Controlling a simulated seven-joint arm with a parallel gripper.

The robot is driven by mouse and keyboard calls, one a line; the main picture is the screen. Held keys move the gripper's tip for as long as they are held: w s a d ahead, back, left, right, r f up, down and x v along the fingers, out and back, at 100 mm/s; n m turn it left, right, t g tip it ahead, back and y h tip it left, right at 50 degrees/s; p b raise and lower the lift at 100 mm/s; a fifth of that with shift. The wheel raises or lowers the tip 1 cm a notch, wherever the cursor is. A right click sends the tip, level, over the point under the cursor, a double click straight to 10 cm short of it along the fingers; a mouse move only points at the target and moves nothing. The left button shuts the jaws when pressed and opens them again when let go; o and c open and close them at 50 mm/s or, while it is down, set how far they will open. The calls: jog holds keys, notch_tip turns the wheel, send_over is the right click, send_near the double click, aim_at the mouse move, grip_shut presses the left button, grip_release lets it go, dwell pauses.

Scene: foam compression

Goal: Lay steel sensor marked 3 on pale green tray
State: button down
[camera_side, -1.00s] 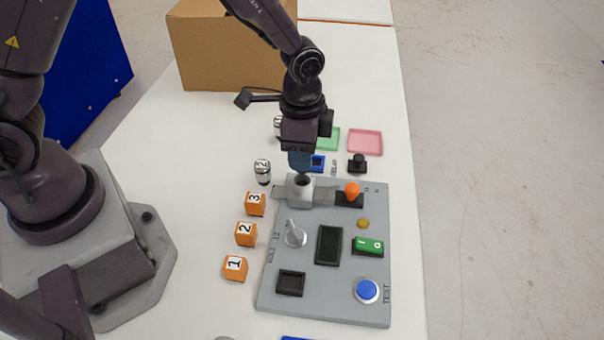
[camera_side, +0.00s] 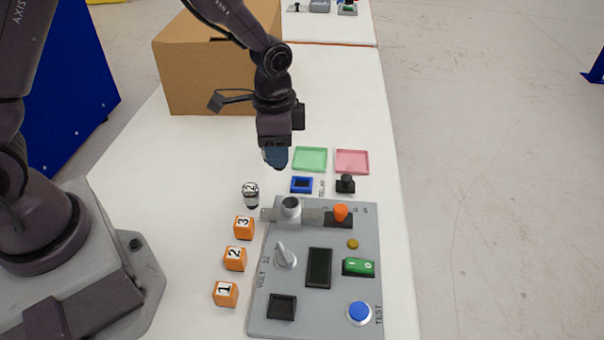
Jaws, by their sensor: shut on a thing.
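My gripper (camera_side: 276,157) is in the air behind the grey test board, left of the pale green tray (camera_side: 310,170). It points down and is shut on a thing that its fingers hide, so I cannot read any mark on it. The pale green tray lies flat and empty. A steel sensor marked 2 (camera_side: 251,195) stands upright on the table, below and left of my gripper. I see no sensor marked 3 in the open.
A pink tray (camera_side: 352,172) lies right of the green one. A blue block (camera_side: 301,185) and a black knob (camera_side: 345,184) sit in front of the trays. The grey board (camera_side: 331,310) carries a clamp, switches and buttons. Orange numbered cubes (camera_side: 244,228) line its left. A cardboard box (camera_side: 200,75) stands behind.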

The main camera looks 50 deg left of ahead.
jog(key=a+r, duration=0.2)
jog(key=a, duration=0.5)
jog(key=shift+m, duration=0.6)
jog(key=w+f, duration=0.3)
jog(key=w, duration=0.1)
jog(key=w+f, duration=0.3)
jog(key=w, duration=0.2)
jog(key=w+f, duration=0.4)
jog(key=shift+w+a, duration=0.35)
jog(key=shift+w, duration=0.05)
jog(key=shift+w+f, duration=0.2)
jog(key=shift+f, duration=1.45)
jog(key=shift+f, duration=0.15)
jog(key=c, duration=0.7)
grip_release()
jog(key=shift+c, duration=0.2)
